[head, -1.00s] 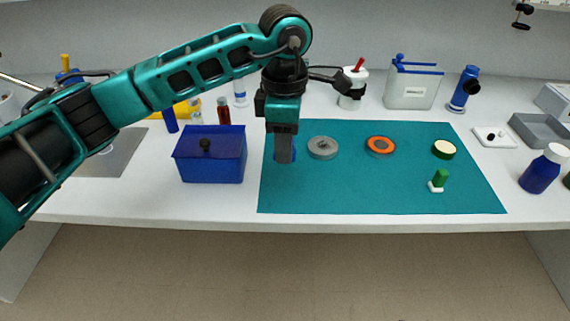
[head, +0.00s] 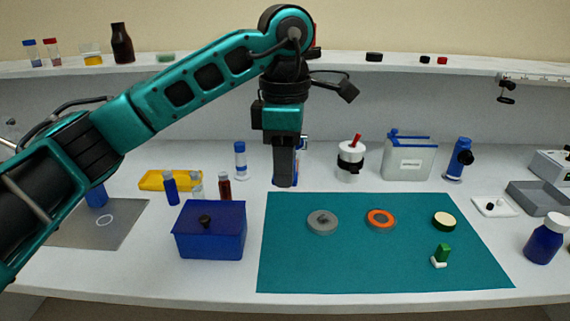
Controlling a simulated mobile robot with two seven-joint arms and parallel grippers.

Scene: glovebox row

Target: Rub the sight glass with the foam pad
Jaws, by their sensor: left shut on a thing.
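My left gripper (head: 285,182) points straight down above the back left corner of the teal mat (head: 350,270). On the mat stand a grey disc with a small knob (head: 322,222), an orange ring with a grey centre (head: 380,219) and a green disc with a cream top (head: 445,221). I cannot tell for sure which is the sight glass; the orange ring looks most like it. My right gripper is not in view.
A blue lidded box (head: 210,240) stands left of the mat. Behind are small bottles, a yellow tray (head: 160,180), a white pot (head: 350,160) and a white-grey container (head: 410,160). A green block on a white base (head: 441,256) stands at front right. The mat's front left is clear.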

